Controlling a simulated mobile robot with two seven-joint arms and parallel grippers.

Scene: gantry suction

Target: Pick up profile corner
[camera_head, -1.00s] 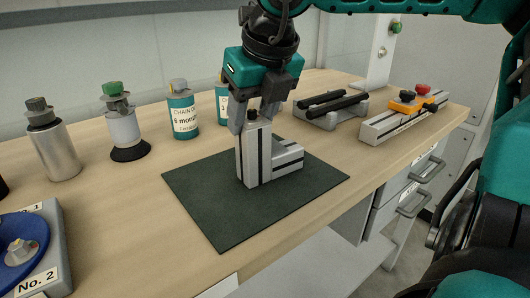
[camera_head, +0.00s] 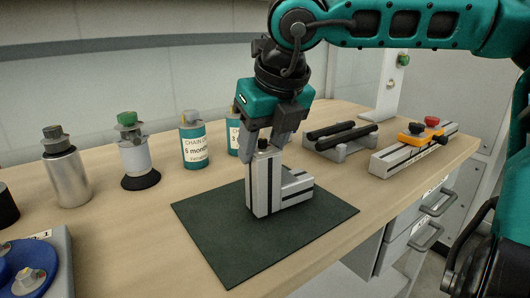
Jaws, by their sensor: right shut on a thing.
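My right gripper (camera_head: 267,146) points down from above and is shut on the upper part of the upright leg. I cannot tell whether the corner's base is touching the mat or just clear of it. My left gripper is not in view.
Behind are labelled teal cans (camera_head: 195,140), a white suction-cup piece (camera_head: 136,152) and a silver bottle (camera_head: 66,174). A rack with black bars (camera_head: 340,138) and a rail with an orange clamp (camera_head: 412,140) stand right. A blue dial unit (camera_head: 30,265) is front left.

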